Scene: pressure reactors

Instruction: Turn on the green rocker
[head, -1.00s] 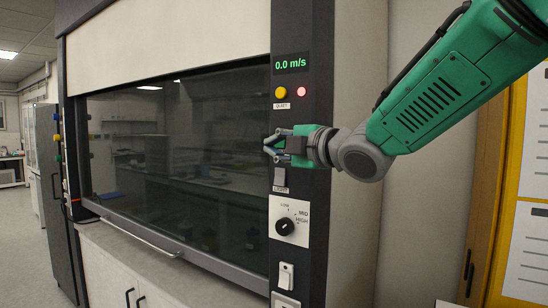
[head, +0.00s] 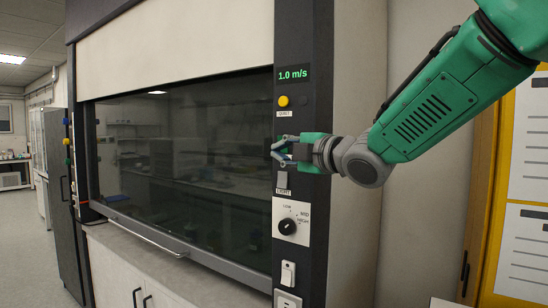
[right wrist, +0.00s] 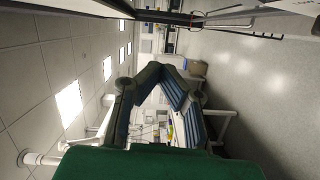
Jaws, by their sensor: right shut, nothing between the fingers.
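The dark control column (head: 304,95) of the fume hood stands in the middle of the head view. A small green patch, apparently the green rocker (head: 284,148), shows at my right gripper's fingers, mostly hidden by them. My right gripper (head: 279,149) is shut and empty, close against the column above the grey light rocker (head: 282,180). I cannot tell whether it touches the green rocker. The right wrist view shows its blue-grey fingers (right wrist: 172,78) with their tips together. The display (head: 293,75) reads 1.0 m/s in green. My left gripper is out of view.
A yellow button (head: 283,101) sits above the gripper, with a dark lamp (head: 303,101) beside it. A knob (head: 287,226) and a white switch (head: 288,273) lie below. The glass sash (head: 190,150) is to the left, a yellow-framed board (head: 510,110) to the right.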

